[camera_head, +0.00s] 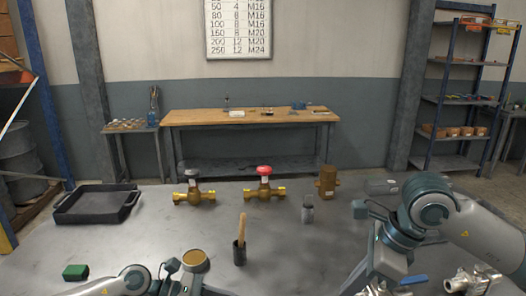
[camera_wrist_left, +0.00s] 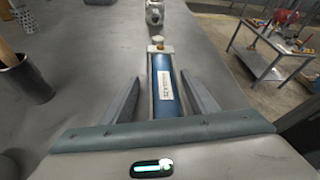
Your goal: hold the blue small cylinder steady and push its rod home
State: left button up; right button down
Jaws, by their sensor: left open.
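The blue small cylinder (camera_wrist_left: 166,92) lies in the left wrist view, with a white label on its blue body and pale metal along its sides. A short brass-coloured tip (camera_wrist_left: 157,41) shows at its far end; I cannot tell how far the rod stands out. My left gripper (camera_wrist_left: 162,78) is open, with one finger on each side of the cylinder and a visible gap at the far ends. The cylinder does not show in the head view.
A dark cup (camera_head: 240,255) with a wooden handle stands mid-table. A grey block (camera_head: 308,209), two brass valves (camera_head: 194,198) (camera_head: 264,194) and a black tray (camera_head: 97,204) stand farther back. A blue-handled metal valve (camera_head: 470,281) is at front right.

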pick_arm(q)
jog(key=v, duration=1.2)
dwell(0.4)
